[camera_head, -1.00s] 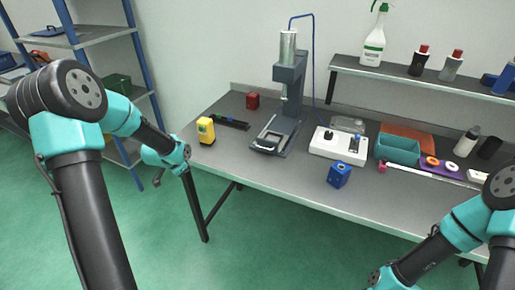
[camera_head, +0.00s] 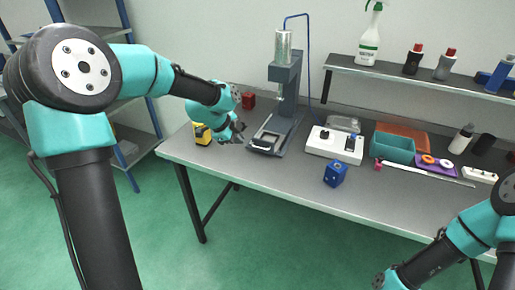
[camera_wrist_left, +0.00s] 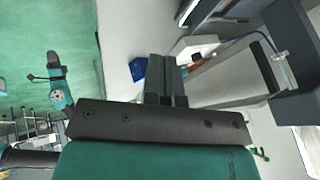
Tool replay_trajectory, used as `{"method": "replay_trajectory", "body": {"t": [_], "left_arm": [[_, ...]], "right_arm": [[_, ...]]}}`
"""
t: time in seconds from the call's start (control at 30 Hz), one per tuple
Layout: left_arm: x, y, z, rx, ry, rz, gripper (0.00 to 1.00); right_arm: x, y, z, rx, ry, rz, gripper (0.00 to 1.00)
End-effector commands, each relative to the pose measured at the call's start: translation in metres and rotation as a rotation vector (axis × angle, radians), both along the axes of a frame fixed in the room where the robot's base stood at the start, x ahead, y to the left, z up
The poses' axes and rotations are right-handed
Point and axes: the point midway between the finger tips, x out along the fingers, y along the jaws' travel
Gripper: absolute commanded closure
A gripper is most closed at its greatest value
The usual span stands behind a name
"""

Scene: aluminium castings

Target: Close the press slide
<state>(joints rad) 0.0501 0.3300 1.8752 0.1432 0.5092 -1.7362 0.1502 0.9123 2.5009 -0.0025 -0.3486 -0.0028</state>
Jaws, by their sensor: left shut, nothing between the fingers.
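The bench press (camera_head: 285,85) stands at the back of the bench with a tall dark column and a silver cylinder on top. Its slide (camera_head: 264,143), with a pale front frame, lies low at the front of the base. I cannot tell how far out it is. My left gripper (camera_head: 240,136) is just left of the slide above the bench, apart from it as far as I can see. In the left wrist view its fingers (camera_wrist_left: 160,78) are together and empty. The right arm is at the lower right; its gripper is cut off in the head view and too small in the wrist view.
A yellow device (camera_head: 202,134) stands partly behind my left wrist, and a red block (camera_head: 249,101) behind it. Right of the press are a white control box (camera_head: 335,145), a blue block (camera_head: 335,174) and a teal bin (camera_head: 394,148). The bench front between is clear.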

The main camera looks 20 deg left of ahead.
Motion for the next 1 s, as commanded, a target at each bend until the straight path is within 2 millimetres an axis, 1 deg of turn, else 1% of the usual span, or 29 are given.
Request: {"method": "replay_trajectory", "body": {"t": [0.23, 0.37, 0.57, 0.93, 1.0], "left_arm": [[0.001, -0.001, -0.003, 0.000, 0.001, 0.002, 1.00], [0.005, -0.004, -0.012, 0.000, 0.003, 0.001, 1.00], [0.017, -0.014, -0.035, 0.001, 0.004, 0.002, 1.00], [0.043, -0.036, -0.087, 0.001, 0.004, 0.002, 1.00], [0.055, -0.035, -0.088, 0.001, 0.000, 0.003, 1.00]], "right_arm": [[0.000, 0.000, 0.000, 0.000, 0.000, 0.000, 0.46], [0.000, 0.000, 0.000, 0.000, 0.000, 0.000, 0.46], [0.000, 0.000, 0.000, 0.000, 0.000, 0.000, 0.46], [0.000, 0.000, 0.000, 0.000, 0.000, 0.000, 0.46], [0.000, 0.000, 0.000, 0.000, 0.000, 0.000, 0.46]]}}
